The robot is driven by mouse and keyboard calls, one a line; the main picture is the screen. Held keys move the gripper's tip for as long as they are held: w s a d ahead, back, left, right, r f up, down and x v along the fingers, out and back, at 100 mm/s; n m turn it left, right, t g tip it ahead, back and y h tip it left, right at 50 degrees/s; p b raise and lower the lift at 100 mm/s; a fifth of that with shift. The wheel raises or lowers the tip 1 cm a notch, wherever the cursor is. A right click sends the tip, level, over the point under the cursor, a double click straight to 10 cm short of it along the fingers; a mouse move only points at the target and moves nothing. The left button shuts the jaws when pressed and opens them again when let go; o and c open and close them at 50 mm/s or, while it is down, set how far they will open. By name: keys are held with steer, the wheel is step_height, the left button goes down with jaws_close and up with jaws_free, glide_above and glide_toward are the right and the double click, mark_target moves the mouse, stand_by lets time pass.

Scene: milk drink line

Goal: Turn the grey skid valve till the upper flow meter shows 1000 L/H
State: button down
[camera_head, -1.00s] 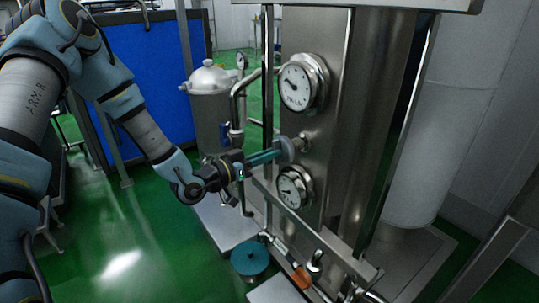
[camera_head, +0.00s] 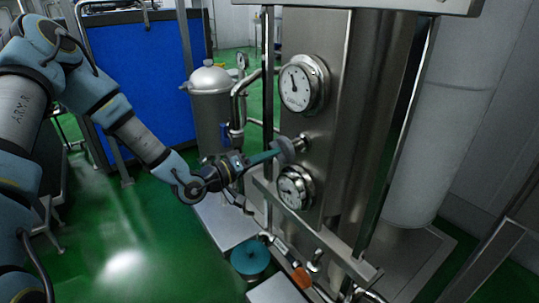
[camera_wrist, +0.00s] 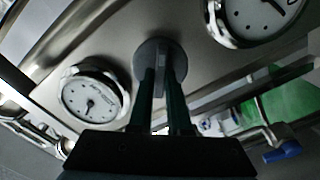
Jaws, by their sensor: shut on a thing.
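The grey skid valve (camera_head: 285,149) is a round knob on the steel panel, between two round dials. It also shows in the wrist view (camera_wrist: 158,47), with a raised bar across its face. My gripper (camera_head: 274,155) reaches it from the left. Its two dark fingers (camera_wrist: 160,78) are shut on the bar, one on each side. The upper flow meter (camera_head: 302,84) has a white face, and its needle points roughly straight up in the head view. Its numbers are too small to read. The lower dial (camera_head: 293,187) sits below the valve.
A steel rail (camera_head: 318,232) runs in front of the panel's lower part. A blue-handled pipe valve (camera_head: 225,136) and a steel vessel (camera_head: 209,100) stand behind my gripper. A teal round part (camera_head: 250,258) is below. Green floor (camera_head: 150,245) lies open at left.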

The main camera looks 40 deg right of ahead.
stand_by(0.5)
steer(key=c, duration=0.9)
jaws_free()
steer(key=shift+o, duration=0.2)
steer(key=a+b, duration=0.1)
steer(key=a, duration=0.9)
steer(key=shift+w+a+b, duration=0.35)
steer(key=shift+a+b, duration=0.05)
